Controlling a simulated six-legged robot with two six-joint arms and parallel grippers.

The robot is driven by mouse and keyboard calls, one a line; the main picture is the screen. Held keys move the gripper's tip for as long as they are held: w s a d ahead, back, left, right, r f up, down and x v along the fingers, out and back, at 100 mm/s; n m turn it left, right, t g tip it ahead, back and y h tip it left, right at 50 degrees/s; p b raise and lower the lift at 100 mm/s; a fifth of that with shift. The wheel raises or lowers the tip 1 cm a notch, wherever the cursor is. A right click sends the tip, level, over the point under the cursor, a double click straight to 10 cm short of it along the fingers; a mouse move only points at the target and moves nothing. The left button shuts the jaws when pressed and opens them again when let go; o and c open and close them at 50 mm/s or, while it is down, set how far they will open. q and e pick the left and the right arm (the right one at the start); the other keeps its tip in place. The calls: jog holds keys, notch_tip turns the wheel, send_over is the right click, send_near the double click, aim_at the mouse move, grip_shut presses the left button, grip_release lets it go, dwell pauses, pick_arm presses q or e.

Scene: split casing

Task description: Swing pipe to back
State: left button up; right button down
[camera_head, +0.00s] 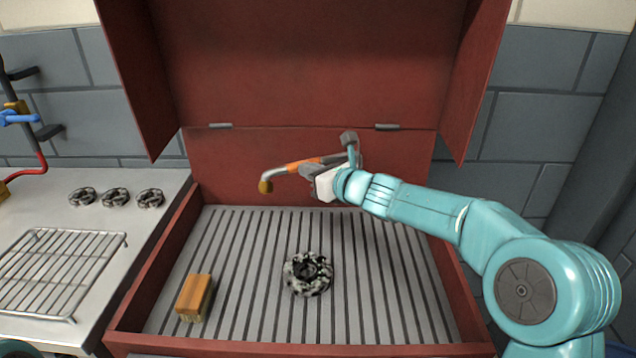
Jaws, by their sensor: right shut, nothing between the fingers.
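The pipe (285,168) is a bent tube, grey with an orange middle part and a brass-coloured tip (265,187) hanging down at its left end. It stands near the back wall of the red casing, above the ribbed floor, and its tip points left. My right gripper (312,180) is shut and empty, beside the pipe's orange part. I cannot tell whether it touches the pipe. My left gripper is not in view.
The casing (163,250) has its red lid (310,60) raised. A speckled ring (308,288) and an orange-brown block (195,297) lie on its ribbed floor. A wire rack (60,270) and several small speckled rings (116,197) lie on the left counter. The floor's right part is clear.

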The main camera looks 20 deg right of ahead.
jog(key=w, duration=0.1)
jog(key=w+a+m+h, duration=0.1)
jog(key=w, duration=0.1)
jog(key=shift+t+h, duration=0.3)
jog(key=w+p, duration=0.3)
jog(key=w, duration=0.1)
jog(key=shift+w+a+r+p, duration=0.1)
jog(key=shift+a+r+p, duration=0.05)
jog(key=shift+r+p, duration=0.15)
jog(key=shift+r, duration=0.1)
dwell(0.5)
